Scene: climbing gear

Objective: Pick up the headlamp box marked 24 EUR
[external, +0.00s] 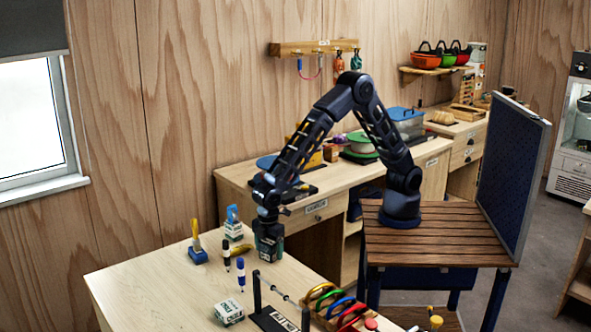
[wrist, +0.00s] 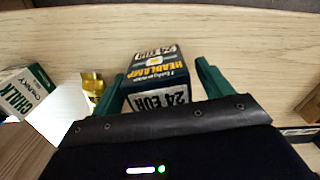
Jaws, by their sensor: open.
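The headlamp box (wrist: 158,72), dark with a yellow and white "HEADLAMP" print and a white "24 EUR" label, is in the wrist view between the two green fingers of my gripper (wrist: 162,84). The fingers are apart, one on each side of the box; I cannot tell whether either touches it. In the external view my gripper (external: 269,243) points down, low over the near table (external: 170,283) at its back right edge. There the fingers largely hide the box.
A white and green chalk box (wrist: 24,92) and a yellow object (wrist: 93,84) are left of the gripper in the wrist view. Markers (external: 240,273), another chalk box (external: 229,312) and a rack of coloured carabiners (external: 335,305) stand nearby. The table's left part is clear.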

